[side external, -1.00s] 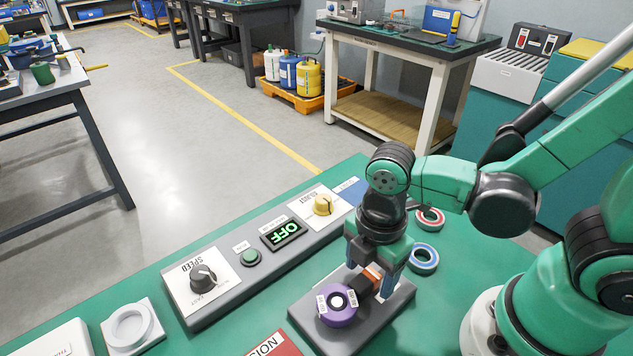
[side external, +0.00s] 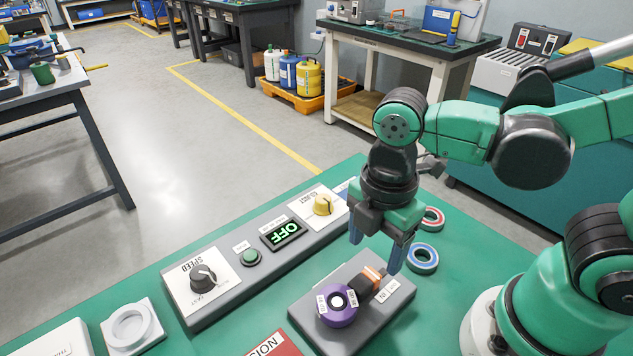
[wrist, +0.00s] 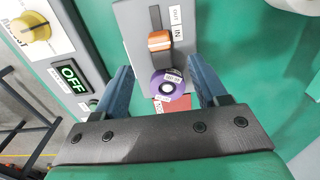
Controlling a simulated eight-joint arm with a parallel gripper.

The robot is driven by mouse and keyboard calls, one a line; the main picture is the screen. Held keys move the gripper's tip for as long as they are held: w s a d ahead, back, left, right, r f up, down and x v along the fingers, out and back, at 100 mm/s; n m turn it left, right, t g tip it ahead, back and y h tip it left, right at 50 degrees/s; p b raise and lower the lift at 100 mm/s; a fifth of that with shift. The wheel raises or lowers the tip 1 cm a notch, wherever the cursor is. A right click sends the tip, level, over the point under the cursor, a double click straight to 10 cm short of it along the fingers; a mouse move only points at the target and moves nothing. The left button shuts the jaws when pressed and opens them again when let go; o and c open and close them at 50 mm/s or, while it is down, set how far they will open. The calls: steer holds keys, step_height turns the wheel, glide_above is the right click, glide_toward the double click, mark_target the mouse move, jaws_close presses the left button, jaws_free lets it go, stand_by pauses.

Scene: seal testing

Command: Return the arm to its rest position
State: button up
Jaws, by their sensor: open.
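My gripper (side external: 377,252) is open and empty, its two blue fingers apart above the grey test fixture (side external: 395,310). In the wrist view the gripper (wrist: 166,92) shows its fingers on either side of the fixture's lower part, with nothing between the tips. On the fixture sits a purple ring-shaped part (side external: 337,308), also seen in the wrist view (wrist: 168,85). Beside it is an orange-and-black lever block (side external: 372,280), which shows as an orange slider (wrist: 160,40) in the wrist view, near a label reading "IN".
A control panel (side external: 225,290) with a black speed knob, a green button, an OFF display (side external: 284,234) and a yellow knob lies to the left. Red (side external: 433,219) and blue (side external: 422,258) rings lie right of my gripper. A white ring holder (side external: 132,325) stands at the front left.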

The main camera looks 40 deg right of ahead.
steer(key=w+d+r+m+t, duration=0.5)
steer(key=w+d+m+t, duration=0.1)
steer(key=m, duration=1.2)
steer(key=shift+w+d+t, duration=0.35)
steer(key=shift+d+t, duration=0.25)
steer(key=shift+d, duration=0.4)
steer(key=shift+f, duration=0.1)
